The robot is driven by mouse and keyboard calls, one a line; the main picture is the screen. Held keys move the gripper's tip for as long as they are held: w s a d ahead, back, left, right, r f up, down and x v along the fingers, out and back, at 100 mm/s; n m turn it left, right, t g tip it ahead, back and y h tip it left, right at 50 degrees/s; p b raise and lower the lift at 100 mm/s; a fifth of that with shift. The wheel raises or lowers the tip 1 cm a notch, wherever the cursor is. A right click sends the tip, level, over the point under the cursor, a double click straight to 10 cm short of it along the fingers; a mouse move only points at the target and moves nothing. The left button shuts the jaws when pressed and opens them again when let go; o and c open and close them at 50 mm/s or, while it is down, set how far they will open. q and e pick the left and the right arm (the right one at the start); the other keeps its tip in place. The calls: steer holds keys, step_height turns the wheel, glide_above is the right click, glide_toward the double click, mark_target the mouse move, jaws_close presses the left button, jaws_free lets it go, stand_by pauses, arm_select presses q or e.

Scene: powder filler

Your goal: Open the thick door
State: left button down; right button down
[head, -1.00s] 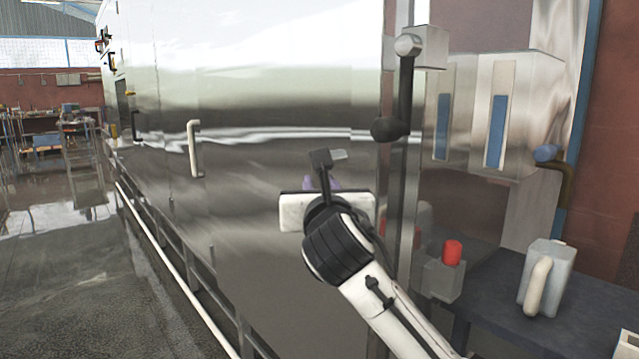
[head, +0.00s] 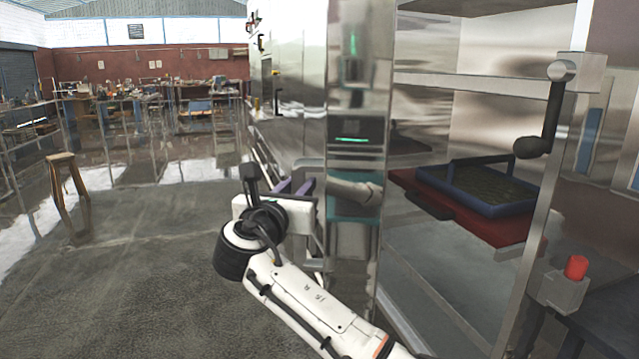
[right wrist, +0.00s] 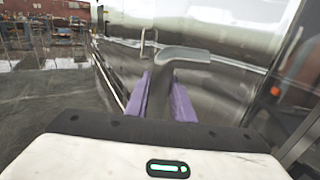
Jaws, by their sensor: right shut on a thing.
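The thick door (head: 357,110) is a shiny metal slab standing open, with its mirror-like edge facing me in the head view. The cabinet inside is exposed to its right. My right gripper (head: 298,186) is at the left, outer side of the door, with its purple fingers on the door's handle (head: 308,166). In the right wrist view the fingers (right wrist: 164,97) are shut on this grey handle (right wrist: 184,54); the exact contact is partly hidden. My left gripper is not in view.
Inside the cabinet, a blue-rimmed tray (head: 492,208) sits on a red support (head: 500,233). A black crank lever (head: 545,120) and a red button (head: 576,267) are on the right frame. A wooden stool (head: 60,160) stands left; the floor (head: 150,270) between is clear.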

steer(key=shift+a+f, duration=0.1)
steer(key=shift+h, duration=0.3)
steer(key=shift+s, duration=0.1)
steer(key=c, duration=1.5)
jaws_free()
steer(key=shift+c, duration=0.2)
steer(key=b+v, duration=0.1)
steer(key=v, duration=0.6)
steer(key=shift+s, duration=0.3)
